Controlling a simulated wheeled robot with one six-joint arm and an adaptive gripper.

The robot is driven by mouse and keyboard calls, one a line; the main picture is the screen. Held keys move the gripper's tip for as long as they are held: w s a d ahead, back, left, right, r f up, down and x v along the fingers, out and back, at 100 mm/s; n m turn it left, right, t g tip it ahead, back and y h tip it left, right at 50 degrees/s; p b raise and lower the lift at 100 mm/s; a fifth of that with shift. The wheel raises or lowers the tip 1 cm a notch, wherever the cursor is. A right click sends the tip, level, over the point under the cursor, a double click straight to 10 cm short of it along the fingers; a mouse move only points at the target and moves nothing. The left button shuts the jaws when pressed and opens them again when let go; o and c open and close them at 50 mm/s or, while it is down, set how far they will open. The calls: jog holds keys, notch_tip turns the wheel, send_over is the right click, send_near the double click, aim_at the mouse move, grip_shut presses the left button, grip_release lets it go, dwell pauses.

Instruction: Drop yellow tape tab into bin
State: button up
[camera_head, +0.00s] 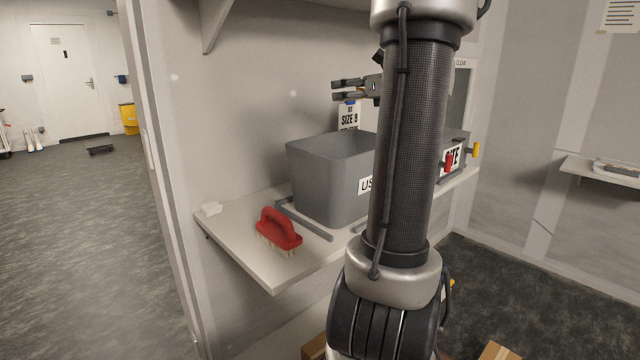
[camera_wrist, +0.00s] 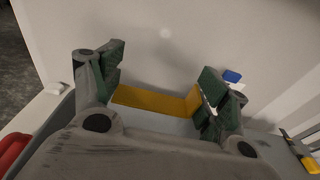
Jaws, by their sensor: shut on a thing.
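My gripper (camera_head: 350,90) is above the open grey bin (camera_head: 325,180), near its back side, with its fingers pointing left in the head view. In the wrist view my gripper (camera_wrist: 160,85) is shut on the yellow tape tab (camera_wrist: 155,103), a bent strip spanning between the two dark green finger pads. I cannot make out the tab in the head view. The bin stands on the shelf and carries a white label beginning "US"; my arm hides its right part.
A red brush (camera_head: 278,230) lies on the shelf (camera_head: 235,235) left of the bin, with a small white block (camera_head: 211,209) farther back. A "SIZE B" sign (camera_head: 349,117) stands behind the bin. Another grey box (camera_head: 455,160) with red and yellow parts stands right of my arm.

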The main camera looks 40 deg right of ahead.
jog(key=shift+a+f, duration=0.2)
jog(key=shift+f, duration=0.1)
notch_tip(320, 180, down, 6)
jog(key=shift+r, duration=0.25)
jog(key=o, duration=0.8)
jog(key=shift+c, duration=0.2)
jog(key=s+d+r, duration=0.1)
jog(key=s, duration=1)
jog(key=shift+s+r, duration=0.4)
